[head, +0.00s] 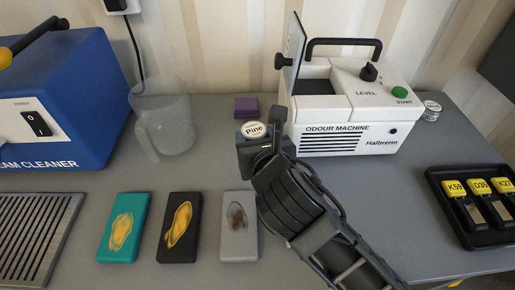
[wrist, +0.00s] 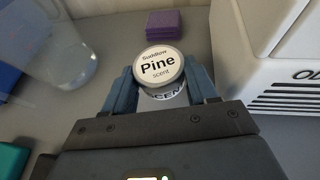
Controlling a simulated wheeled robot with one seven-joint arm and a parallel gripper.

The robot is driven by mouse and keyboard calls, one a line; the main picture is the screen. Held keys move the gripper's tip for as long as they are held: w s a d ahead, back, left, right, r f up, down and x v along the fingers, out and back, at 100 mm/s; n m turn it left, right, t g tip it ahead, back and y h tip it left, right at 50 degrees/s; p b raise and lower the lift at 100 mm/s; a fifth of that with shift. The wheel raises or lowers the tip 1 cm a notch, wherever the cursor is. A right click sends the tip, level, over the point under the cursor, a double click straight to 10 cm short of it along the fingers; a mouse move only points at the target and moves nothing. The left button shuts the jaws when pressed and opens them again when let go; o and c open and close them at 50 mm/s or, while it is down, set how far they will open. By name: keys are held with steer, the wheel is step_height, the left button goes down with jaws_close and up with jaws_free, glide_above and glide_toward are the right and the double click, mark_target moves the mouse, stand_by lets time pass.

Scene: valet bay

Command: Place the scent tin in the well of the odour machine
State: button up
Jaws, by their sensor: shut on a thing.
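The scent tin (wrist: 158,66) is a round white tin labelled "Pine scent". My gripper (wrist: 163,88) is shut on it, with one blue-grey finger on each side; in the head view the tin (head: 254,130) shows at the tip of my gripper (head: 258,143). The odour machine (head: 343,143) is a white box just right of my gripper. Its lid (head: 292,52) stands up at the left, and the open well (head: 312,87) is below it. The well's floor is hidden.
A purple block (head: 246,107) lies behind my gripper. A clear jug (head: 163,120) and a blue steam cleaner (head: 62,95) stand left. Teal (head: 124,227), black (head: 180,227) and grey (head: 238,226) pads lie in front. Another tin (head: 431,111) and a key tray (head: 465,238) are right.

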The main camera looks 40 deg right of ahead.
step_height(320, 180, down, 3)
steer(key=shift+f, duration=0.1)
steer(key=shift+d+f, duration=0.2)
steer(key=shift+f, duration=0.15)
steer(key=o, duration=1.1)
steer(key=shift+f, duration=0.1)
steer(key=shift+c, duration=0.2)
